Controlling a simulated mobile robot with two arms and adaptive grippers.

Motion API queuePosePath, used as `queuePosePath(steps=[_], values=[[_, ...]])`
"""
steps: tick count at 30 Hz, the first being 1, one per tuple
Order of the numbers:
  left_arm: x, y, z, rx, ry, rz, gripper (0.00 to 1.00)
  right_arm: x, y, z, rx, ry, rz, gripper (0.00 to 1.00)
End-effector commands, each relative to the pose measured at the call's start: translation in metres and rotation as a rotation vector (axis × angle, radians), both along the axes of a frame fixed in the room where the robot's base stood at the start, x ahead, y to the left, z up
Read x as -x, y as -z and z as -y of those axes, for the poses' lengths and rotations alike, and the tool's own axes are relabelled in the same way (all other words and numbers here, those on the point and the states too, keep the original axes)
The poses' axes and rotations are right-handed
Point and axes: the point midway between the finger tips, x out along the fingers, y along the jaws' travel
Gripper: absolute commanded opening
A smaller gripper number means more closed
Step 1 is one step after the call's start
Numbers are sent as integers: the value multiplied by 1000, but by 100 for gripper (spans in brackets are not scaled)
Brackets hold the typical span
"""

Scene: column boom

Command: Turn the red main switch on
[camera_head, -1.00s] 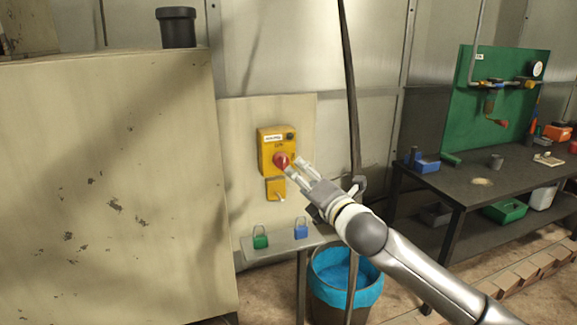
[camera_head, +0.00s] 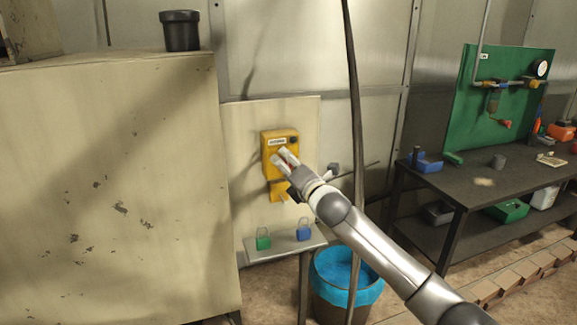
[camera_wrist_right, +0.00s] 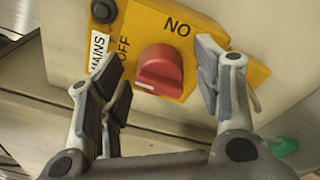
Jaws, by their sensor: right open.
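The red main switch (camera_wrist_right: 160,72) is a rotary knob on a yellow box, marked MAINS, OFF and NO (seen upside down for ON) in the right wrist view. The yellow box (camera_head: 284,140) is on a pale panel in the head view, where my gripper hides the knob. My right gripper (camera_head: 284,157) is in front of the box. In the right wrist view its open fingers (camera_wrist_right: 160,80) stand on either side of the knob, with gaps visible on both sides. Whether they touch the box is unclear. My left gripper is not in view.
A small shelf (camera_head: 262,253) below holds a green padlock (camera_head: 263,242) and a blue padlock (camera_head: 304,233). A blue-lined bin (camera_head: 330,265) stands beneath. A dark vertical cable (camera_head: 353,110) hangs near my right arm. A workbench (camera_head: 480,185) stands at right.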

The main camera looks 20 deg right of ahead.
Motion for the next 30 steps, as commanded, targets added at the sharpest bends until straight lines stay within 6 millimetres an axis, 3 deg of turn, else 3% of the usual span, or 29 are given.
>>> queuePosePath(steps=[7,18,30], values=[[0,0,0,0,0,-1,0,0,0,0,0,0,0,59],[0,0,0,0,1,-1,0,0,0,0,0,1,-1,14],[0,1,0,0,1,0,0,0,1,0,-83,1,-4,14]])
